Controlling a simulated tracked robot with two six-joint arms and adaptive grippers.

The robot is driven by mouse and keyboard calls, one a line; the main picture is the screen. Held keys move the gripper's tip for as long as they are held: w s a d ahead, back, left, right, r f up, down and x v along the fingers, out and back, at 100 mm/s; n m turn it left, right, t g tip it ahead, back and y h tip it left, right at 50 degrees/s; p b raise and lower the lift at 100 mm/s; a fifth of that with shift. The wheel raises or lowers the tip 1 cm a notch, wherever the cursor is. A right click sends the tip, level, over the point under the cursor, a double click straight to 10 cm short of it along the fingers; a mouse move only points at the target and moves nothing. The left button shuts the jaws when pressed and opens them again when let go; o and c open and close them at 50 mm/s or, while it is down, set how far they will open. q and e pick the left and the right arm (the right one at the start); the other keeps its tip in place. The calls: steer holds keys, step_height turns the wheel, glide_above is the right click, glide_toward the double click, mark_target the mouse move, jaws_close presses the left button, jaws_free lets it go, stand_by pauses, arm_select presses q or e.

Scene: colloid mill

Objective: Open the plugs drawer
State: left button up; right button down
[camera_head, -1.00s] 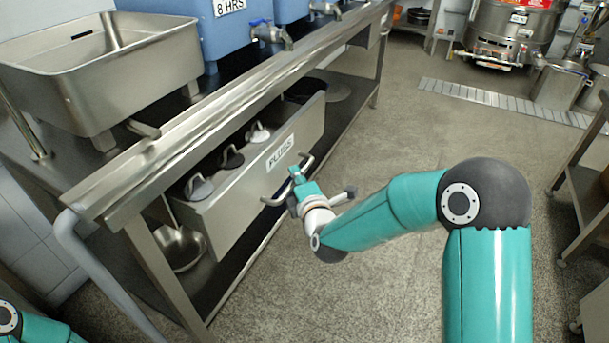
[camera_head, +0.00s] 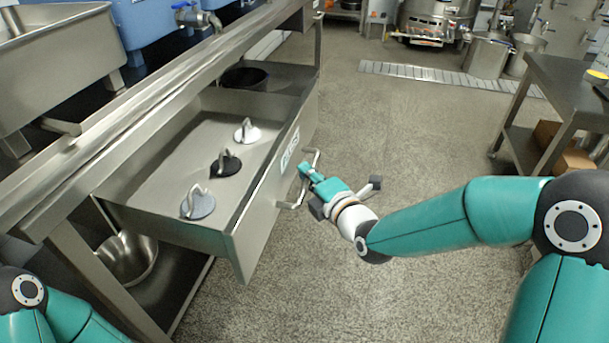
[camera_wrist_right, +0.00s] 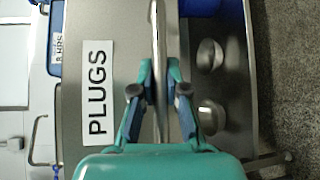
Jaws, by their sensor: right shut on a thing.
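The plugs drawer (camera_head: 262,205) is pulled well out from under the steel counter. Several plugs sit inside it: a white one (camera_head: 247,132), a black one (camera_head: 226,162) and a grey one (camera_head: 198,203). The drawer front carries a PLUGS label (camera_wrist_right: 98,86) and a metal bar handle (camera_head: 298,196). My right gripper (camera_head: 307,174) is shut on the handle; in the right wrist view its fingers (camera_wrist_right: 160,88) sit on either side of the bar (camera_wrist_right: 158,40). Of my left arm only teal links show at the lower left; its gripper is out of view.
A steel sink (camera_head: 60,50) and blue containers (camera_head: 150,22) stand on the counter. Metal bowls (camera_head: 128,255) lie on the shelf below. A steel table (camera_head: 565,90) stands at the right. Speckled floor (camera_head: 400,130) is open in between.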

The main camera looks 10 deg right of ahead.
steer(key=shift+a+f, duration=0.2)
steer(key=shift+f, duration=0.05)
steer(key=c, duration=1.2)
jaws_free()
steer(key=shift+d+r, duration=0.1)
steer(key=shift+w, duration=0.1)
steer(key=v, duration=0.7)
steer(key=shift+s, duration=0.25)
steer(key=shift+d, duration=0.1)
